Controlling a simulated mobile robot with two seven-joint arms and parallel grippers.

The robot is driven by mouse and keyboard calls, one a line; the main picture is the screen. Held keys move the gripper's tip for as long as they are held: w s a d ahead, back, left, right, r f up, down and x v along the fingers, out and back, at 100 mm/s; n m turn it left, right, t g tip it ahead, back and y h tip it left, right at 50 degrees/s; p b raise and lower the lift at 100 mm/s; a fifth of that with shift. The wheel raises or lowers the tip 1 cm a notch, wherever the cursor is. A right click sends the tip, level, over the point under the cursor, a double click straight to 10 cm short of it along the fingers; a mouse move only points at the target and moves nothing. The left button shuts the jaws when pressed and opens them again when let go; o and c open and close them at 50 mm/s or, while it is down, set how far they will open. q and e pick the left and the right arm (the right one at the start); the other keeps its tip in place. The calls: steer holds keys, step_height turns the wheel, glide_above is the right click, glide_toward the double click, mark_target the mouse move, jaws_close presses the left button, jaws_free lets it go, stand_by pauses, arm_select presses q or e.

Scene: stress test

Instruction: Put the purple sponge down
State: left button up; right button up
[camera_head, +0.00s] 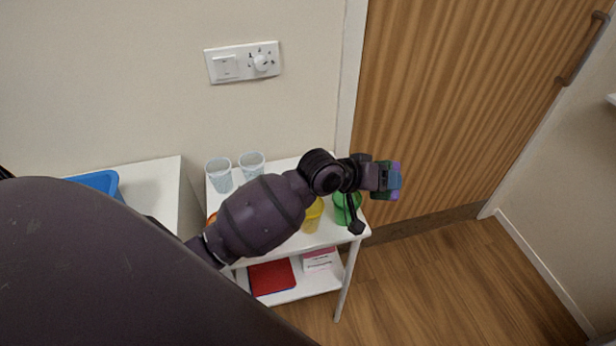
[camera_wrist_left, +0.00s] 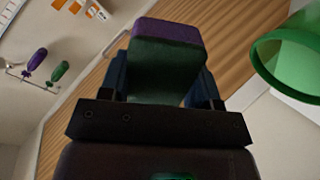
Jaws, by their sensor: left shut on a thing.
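My left gripper (camera_head: 392,181) is shut on the purple sponge (camera_head: 397,168), at the right end of the white shelf unit. Only a little of the sponge's purple shows past the fingers in the head view. In the left wrist view the sponge (camera_wrist_left: 165,30) sits between the fingers of my left gripper (camera_wrist_left: 163,80), with a purple face and a dark green body. A green cup (camera_head: 342,214) stands on the shelf top just below and left of the gripper; it also shows in the left wrist view (camera_wrist_left: 290,62). My right gripper is not in view.
The white shelf unit (camera_head: 335,238) also bears a yellow cup (camera_head: 312,218) and two pale patterned cups (camera_head: 219,175). My arm hides part of its top. A blue tray (camera_head: 100,181) is at left. A wooden door (camera_head: 460,90) stands behind; the floor at right is clear.

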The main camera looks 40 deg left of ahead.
arm_select(q)
steer(key=w+a+f+m+g+y+b, duration=0.25)
steer(key=w+a+m+g, duration=0.25)
steer(key=a+m+g, duration=0.3)
steer(key=a+r+m+g+y, duration=0.1)
steer(key=a+r+y, duration=0.1)
steer(key=a+r, duration=0.2)
steer(key=a+r+m+g+y+b, duration=0.1)
steer(key=a+r, duration=0.3)
steer(key=a, duration=0.6)
steer(key=shift+a+r+y, duration=0.25)
steer(key=shift+a+y, duration=0.05)
steer(key=shift+y, duration=0.45)
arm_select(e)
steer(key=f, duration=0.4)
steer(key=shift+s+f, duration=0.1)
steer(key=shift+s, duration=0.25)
arm_select(q)
steer(key=shift+w+f, duration=0.1)
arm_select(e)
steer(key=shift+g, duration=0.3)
arm_select(q)
step_height(320, 180, down, 18)
steer(key=b, duration=0.3)
steer(key=shift+f, duration=0.75)
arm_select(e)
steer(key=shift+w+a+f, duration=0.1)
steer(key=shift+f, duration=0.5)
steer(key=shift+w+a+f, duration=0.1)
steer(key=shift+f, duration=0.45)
